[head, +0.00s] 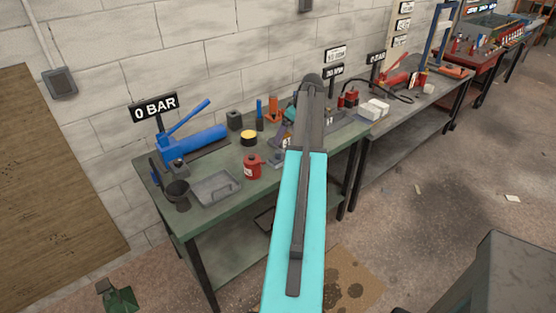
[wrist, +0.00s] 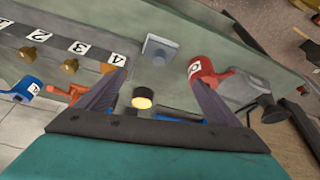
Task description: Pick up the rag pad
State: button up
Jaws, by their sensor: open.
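A small flat grey-blue square (wrist: 160,49), which looks like the rag pad, lies on the green bench top in the wrist view, near the bench edge. In the head view my arm covers most of that part of the bench, and I cannot make the pad out clearly. My gripper (wrist: 160,79) is open, with its two dark fingers spread wide and nothing between the tips. The pad appears beyond the fingertips, roughly centred between them and apart from them.
A red can (wrist: 204,72) stands close to the right finger. A yellow-topped tin (wrist: 143,97), an orange tool (wrist: 70,93) and a numbered rack (wrist: 75,48) are nearby. A grey tray (head: 214,187), dark cup (head: 178,194) and blue pump (head: 195,143) stand on the bench's left part.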

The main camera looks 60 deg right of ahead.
aim_at(279, 151)
jog(key=shift+d+f, duration=0.1)
jog(key=shift+p+x, duration=1.2)
jog(key=shift+x, duration=3.05)
jog(key=shift+s, duration=0.1)
jog(key=shift+f, duration=0.1)
jog(key=shift+p+x, duration=1.5)
jog(key=shift+x, duration=1.05)
jog(key=shift+d, duration=0.1)
jog(key=shift+c, duration=0.3)
jog(key=c, duration=1.2)
